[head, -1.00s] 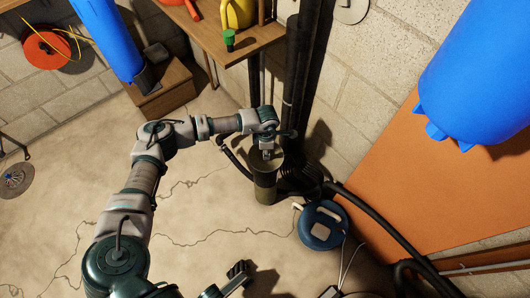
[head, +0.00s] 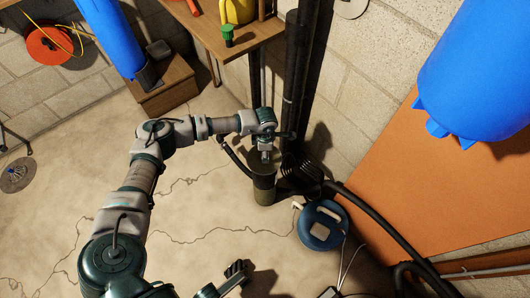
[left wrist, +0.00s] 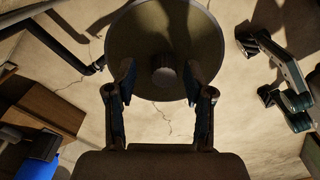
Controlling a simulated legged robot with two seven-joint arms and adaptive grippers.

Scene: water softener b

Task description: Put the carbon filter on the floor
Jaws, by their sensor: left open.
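An olive-grey cylinder, which looks like the carbon filter (head: 264,191), stands upright on the floor beside the black pipes in the head view. In the left wrist view its round top (left wrist: 150,38) fills the upper middle, with a small round knob at its centre. My left gripper (head: 265,157) is just above it, pointing down. In the left wrist view its fingers (left wrist: 162,82) are apart, either side of the knob, with gaps to it. My right gripper (head: 225,279) is at the bottom of the head view, its fingers apart and empty; it also shows in the left wrist view (left wrist: 262,70).
A blue round container (head: 321,226) and black hoses (head: 375,220) lie to the right of the cylinder. Black upright pipes (head: 292,90) stand behind it. A wooden box (head: 165,90) is at the back left. The cracked floor to the left is clear.

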